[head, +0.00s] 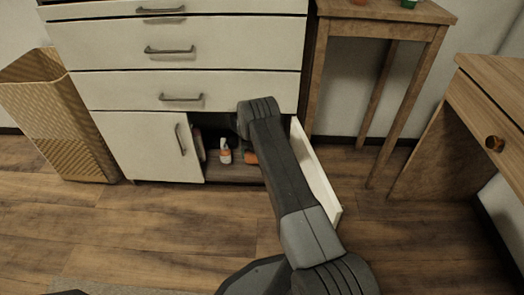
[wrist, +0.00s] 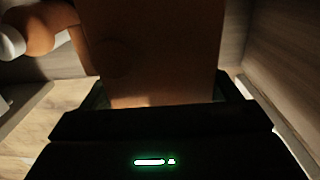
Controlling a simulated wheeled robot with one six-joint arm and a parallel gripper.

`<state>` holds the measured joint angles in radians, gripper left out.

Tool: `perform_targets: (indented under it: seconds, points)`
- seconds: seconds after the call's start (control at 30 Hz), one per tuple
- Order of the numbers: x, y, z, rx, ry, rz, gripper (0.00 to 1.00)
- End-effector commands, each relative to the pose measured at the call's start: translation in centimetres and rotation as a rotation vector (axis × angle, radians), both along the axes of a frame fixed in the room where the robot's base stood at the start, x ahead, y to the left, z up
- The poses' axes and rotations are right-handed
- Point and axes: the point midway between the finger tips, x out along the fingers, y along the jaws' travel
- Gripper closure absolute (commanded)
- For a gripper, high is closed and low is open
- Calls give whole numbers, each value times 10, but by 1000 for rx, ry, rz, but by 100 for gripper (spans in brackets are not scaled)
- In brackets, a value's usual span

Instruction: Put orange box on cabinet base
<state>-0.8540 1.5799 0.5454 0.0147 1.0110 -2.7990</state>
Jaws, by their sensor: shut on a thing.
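The white cabinet (head: 222,48) has its lower right door open, and its base (head: 232,175) shows as a dark floor inside the opening. The orange box (head: 251,158) shows only as a small patch beside my arm at the opening in the head view. In the wrist view the orange box (wrist: 155,50) fills the upper middle, between the jaws. My gripper (wrist: 160,105) is shut on it, inside the cabinet. My arm hides the gripper and most of the box in the head view. Whether the box touches the base cannot be told.
A white and orange bottle (head: 225,152) stands on the base left of the box; it also shows at the wrist view's upper left (wrist: 38,30). The open door (head: 316,172) stands close right of my arm. A wicker basket (head: 62,115) and a wooden stand (head: 385,25) flank the cabinet.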

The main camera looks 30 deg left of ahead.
Motion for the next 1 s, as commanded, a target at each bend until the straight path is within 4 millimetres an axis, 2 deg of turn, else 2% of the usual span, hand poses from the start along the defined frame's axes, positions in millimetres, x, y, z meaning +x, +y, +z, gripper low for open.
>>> perform_targets:
  seconds: [0.17, 0.6, 0.8, 1.0]
  points:
    - [0, 0, -8, 0, 0, 0, 45]
    - [0, 0, -55, 0, 0, 0, 45]
    - [0, 0, -66, 0, -1, 0, 45]
    - [0, 0, -68, 0, -1, 0, 45]
